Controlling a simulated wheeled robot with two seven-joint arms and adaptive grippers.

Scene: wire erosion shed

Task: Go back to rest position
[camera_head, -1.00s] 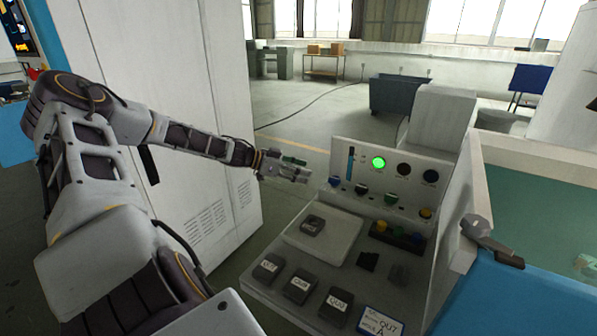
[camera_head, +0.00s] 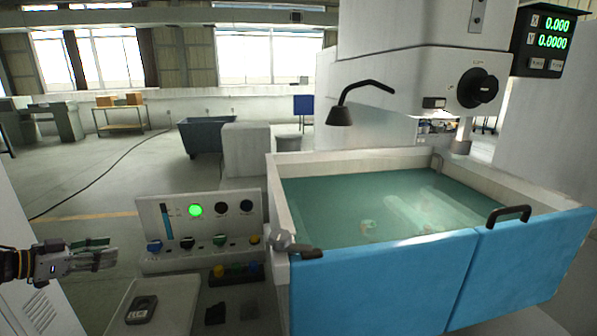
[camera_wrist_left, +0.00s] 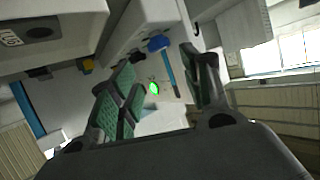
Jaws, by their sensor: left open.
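My left gripper (camera_head: 98,256) is at the left edge of the head view, left of the control panel (camera_head: 160,264) and apart from it. In the left wrist view its green-padded fingers (camera_wrist_left: 160,90) stand apart with nothing between them. Beyond them that view shows the panel with its lit green lamp (camera_wrist_left: 154,88). The green lamp (camera_head: 195,210) also shows in the head view. My right gripper is in neither view.
A dark block with a label (camera_head: 141,309) sits on a pale plate (camera_head: 172,318) at the lower left. A water-filled tank with blue doors (camera_head: 380,288) stands at the right, below a machine head (camera_head: 410,75). A dark bin (camera_head: 205,137) stands on open floor behind.

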